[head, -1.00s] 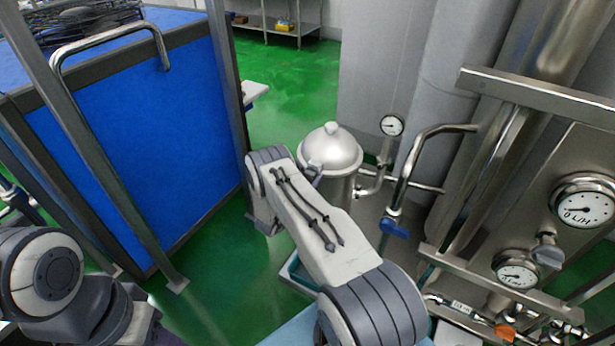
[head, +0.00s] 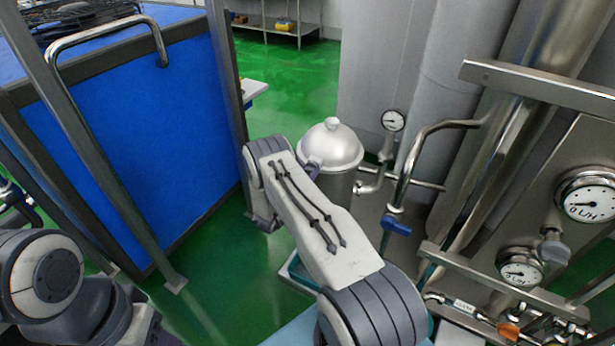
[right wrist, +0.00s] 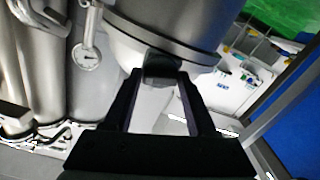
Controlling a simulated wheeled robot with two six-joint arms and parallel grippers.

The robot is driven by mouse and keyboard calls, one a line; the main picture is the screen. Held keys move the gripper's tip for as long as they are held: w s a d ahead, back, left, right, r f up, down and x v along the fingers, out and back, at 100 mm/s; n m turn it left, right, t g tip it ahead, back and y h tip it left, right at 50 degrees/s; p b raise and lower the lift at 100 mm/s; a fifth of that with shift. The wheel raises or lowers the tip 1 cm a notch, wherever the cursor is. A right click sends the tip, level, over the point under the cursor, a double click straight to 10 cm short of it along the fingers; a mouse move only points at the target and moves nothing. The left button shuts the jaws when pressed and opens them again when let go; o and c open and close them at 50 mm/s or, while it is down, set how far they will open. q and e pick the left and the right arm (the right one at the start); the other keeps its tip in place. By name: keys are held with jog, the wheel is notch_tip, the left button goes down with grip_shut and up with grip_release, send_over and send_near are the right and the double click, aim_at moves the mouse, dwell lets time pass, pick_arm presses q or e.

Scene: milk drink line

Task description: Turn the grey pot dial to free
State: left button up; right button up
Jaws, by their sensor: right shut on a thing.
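The grey metal pot (head: 330,150), with a domed lid and round knob, stands in the middle of the head view behind my right forearm. Its dark grey dial (right wrist: 162,66) sticks out from the pot's side in the right wrist view. My right gripper (right wrist: 161,76) has one finger on each side of the dial and is shut on it. The dial's markings cannot be read. In the head view my right arm mostly hides the gripper and dial. My left arm is at the lower left, its gripper out of view.
A blue-panelled frame (head: 130,150) with metal rails stands at the left. Steel pipes, a blue-handled valve (head: 396,226), a small gauge (head: 393,121) and flow dials (head: 588,200) crowd the right. Green floor (head: 290,95) is open behind the pot.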

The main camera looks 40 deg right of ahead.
jog(key=shift+n+b, duration=2.7)
jog(key=shift+n, duration=4.6)
jog(key=shift+w, duration=0.1)
jog(key=o, duration=1.3)
